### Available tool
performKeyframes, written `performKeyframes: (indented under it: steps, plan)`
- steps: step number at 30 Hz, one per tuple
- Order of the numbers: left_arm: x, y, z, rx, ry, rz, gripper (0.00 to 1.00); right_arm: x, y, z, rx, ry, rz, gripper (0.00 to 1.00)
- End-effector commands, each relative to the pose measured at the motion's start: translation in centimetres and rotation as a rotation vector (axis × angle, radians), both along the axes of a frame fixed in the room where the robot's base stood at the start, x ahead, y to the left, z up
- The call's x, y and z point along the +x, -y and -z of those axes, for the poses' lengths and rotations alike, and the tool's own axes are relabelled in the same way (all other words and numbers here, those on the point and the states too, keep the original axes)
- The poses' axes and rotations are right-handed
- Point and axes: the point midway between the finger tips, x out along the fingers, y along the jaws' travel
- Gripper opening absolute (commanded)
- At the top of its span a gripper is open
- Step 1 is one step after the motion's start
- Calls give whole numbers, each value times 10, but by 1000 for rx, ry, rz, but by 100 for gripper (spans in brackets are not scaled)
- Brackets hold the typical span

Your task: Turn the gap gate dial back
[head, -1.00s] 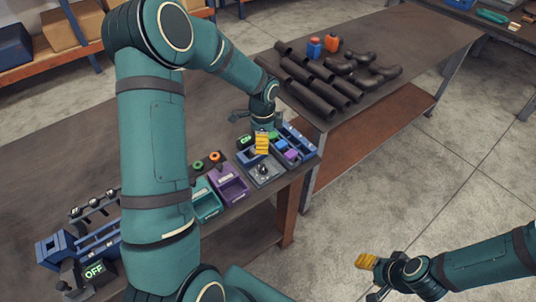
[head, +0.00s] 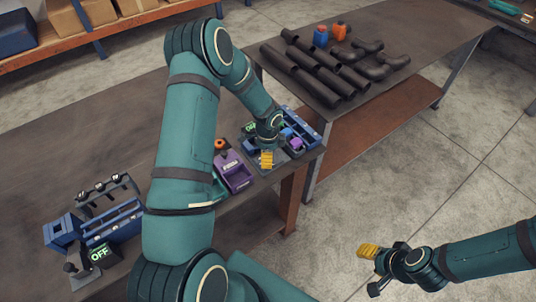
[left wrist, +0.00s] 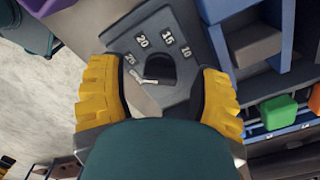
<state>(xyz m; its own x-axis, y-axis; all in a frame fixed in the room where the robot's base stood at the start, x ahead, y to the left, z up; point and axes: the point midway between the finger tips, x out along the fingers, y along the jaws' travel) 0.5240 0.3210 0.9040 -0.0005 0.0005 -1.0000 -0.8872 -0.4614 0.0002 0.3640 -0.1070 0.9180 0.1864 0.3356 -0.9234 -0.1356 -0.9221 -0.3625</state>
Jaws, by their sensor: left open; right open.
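The gap gate dial shows in the left wrist view as a dark round knob (left wrist: 160,68) on a grey plate (left wrist: 185,18) with white numbers such as 20, 15 and 10. A small white pointer lies at the knob's lower left, near the leftmost number. My left gripper (left wrist: 160,78) is open, with its yellow fingers on either side of the knob; I cannot tell whether they touch it. In the head view the left gripper (head: 266,159) is low over the plate and hides the dial. My right gripper (head: 369,252) is open and empty, over the floor.
A blue fixture (head: 112,230) with an OFF sign is at the bench's left. Dark pipes (head: 315,75) lie on the far table.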

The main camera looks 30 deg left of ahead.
Motion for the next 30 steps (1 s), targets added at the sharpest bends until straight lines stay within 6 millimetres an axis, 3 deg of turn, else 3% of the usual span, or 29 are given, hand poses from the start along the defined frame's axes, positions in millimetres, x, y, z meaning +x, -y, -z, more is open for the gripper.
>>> performKeyframes:
  steps: [8,12,14,23,30]
  plan:
    - [0,0,1,0,1,0,66,0,0,0,0,0,0,47]
    - [0,0,1,0,1,0,17,0,0,0,0,0,0,47]
    - [0,0,1,0,1,0,0,0,0,0,0,0,0,47]
    - [0,0,1,0,1,-23,0,0,0,3,0,0,0,47]
    - [1,0,3,0,2,-141,0,0,0,18,-1,0,2,47]
